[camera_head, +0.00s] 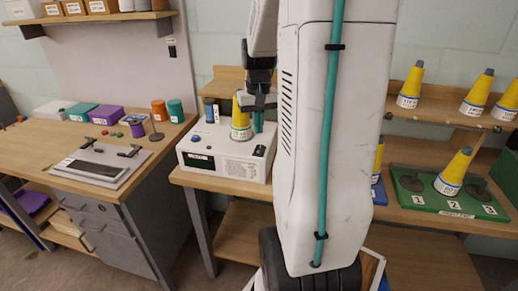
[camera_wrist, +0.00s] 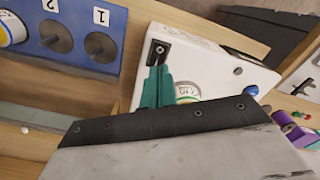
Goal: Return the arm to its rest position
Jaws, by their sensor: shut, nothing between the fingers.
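My gripper (camera_head: 258,122) is beside the yellow cone (camera_head: 240,122), just to its right, above the white machine (camera_head: 230,172). In the wrist view its teal fingers (camera_wrist: 157,80) are together with nothing between them. The machine (camera_wrist: 205,62) shows beneath them there, and part of a round labelled piece (camera_wrist: 187,92) shows just right of the fingers. The cone stands upright on the machine. I cannot tell whether the gripper touches it. My white arm link fills the middle of the head view and hides part of the benches.
A green board (camera_head: 410,200) with numbered posts and a yellow cone (camera_head: 454,172) is at right. More cones (camera_head: 410,88) stand on the shelf above. A blue board (camera_wrist: 70,30) shows in the wrist view. The left bench (camera_head: 35,150) holds a grey tray, boxes and spools.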

